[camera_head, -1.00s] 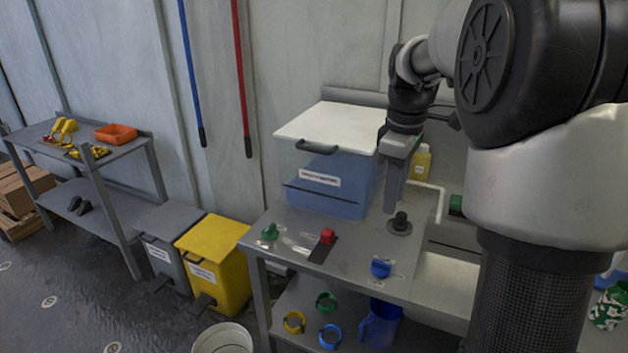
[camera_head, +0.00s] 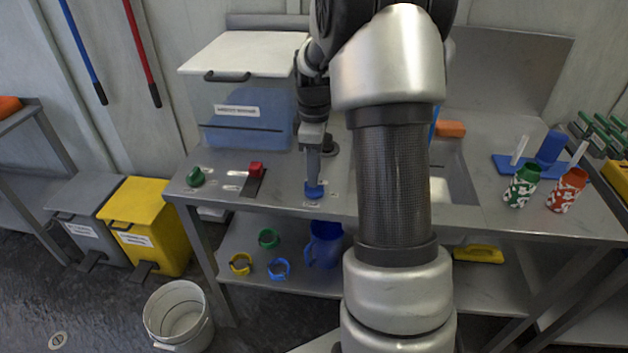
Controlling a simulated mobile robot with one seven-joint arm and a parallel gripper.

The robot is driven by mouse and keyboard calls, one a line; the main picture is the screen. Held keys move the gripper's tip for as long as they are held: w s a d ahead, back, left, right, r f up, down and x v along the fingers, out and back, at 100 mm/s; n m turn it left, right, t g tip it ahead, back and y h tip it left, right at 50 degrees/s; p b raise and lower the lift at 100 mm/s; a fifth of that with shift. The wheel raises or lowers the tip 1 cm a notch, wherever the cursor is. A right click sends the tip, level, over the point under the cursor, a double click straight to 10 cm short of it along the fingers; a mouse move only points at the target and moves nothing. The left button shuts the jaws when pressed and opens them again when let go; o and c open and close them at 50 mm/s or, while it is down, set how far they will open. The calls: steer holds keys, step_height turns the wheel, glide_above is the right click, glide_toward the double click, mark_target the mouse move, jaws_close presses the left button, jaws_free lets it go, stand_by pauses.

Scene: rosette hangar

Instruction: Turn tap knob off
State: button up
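The grey counter (camera_head: 420,206) carries several controls along its front left part. A blue knob (camera_head: 313,191) sits near the front edge, a green knob (camera_head: 195,177) at the far left, and a red-topped lever (camera_head: 256,170) in a dark slot between them. A black knob (camera_head: 329,148) stands behind the blue one, partly hidden by my arm. The frames do not label which is the tap knob. My gripper (camera_head: 314,177) points down directly over the blue knob, its tips at or just above it. Contact and finger gap cannot be made out.
A blue bin with white lid (camera_head: 240,55) stands behind the controls. My arm hides much of the sink (camera_head: 455,172). Patterned cups (camera_head: 522,188) stand on the right. Below are coloured rings (camera_head: 268,238) and a blue jug (camera_head: 324,245); a white bucket (camera_head: 178,312) is on the floor.

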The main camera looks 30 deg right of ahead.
steer(key=shift+f, duration=1.45)
steer(key=shift+c, duration=0.5)
jaws_close()
